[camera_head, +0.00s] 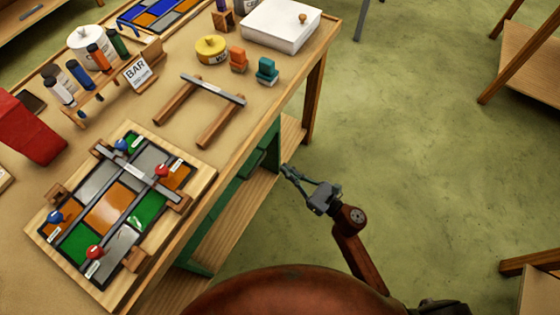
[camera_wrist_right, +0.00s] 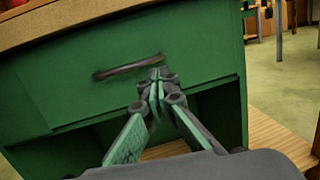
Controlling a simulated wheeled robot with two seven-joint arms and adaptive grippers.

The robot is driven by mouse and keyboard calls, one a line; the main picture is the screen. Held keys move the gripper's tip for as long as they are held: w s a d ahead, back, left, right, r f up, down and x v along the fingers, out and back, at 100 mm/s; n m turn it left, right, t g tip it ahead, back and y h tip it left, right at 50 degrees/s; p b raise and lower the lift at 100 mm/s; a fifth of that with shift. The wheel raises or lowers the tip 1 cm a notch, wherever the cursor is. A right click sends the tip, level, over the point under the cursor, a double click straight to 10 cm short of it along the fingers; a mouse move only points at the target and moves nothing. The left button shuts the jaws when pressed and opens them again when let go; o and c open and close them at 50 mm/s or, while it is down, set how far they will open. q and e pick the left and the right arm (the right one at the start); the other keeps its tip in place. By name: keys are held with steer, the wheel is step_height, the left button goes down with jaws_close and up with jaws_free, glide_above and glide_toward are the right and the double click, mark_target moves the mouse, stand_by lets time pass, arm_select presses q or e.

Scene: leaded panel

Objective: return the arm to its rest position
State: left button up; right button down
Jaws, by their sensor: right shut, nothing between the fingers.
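My right arm comes up from the bottom of the head view, off the table's right side and over the green floor. Its gripper (camera_head: 289,171) is shut and empty, its fingertips pointing toward the green cabinet (camera_head: 262,160) under the tabletop. In the right wrist view the closed fingertips (camera_wrist_right: 157,82) appear just below the dark handle (camera_wrist_right: 128,67) of a green drawer (camera_wrist_right: 190,50). I cannot tell whether they touch the front. My left gripper is not in view.
The wooden table (camera_head: 185,135) holds a leaded glass panel (camera_head: 120,205), a metal bar on two wooden strips (camera_head: 213,90), a rack of bottles (camera_head: 90,80) and a white box (camera_head: 281,24). A wooden lower shelf (camera_head: 235,222) juts out near my gripper.

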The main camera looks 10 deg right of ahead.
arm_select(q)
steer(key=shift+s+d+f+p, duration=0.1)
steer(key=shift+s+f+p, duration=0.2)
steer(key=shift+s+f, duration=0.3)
arm_select(e)
steer(key=v, duration=0.7)
steer(key=shift+s+d, duration=0.2)
steer(key=shift+d, duration=0.2)
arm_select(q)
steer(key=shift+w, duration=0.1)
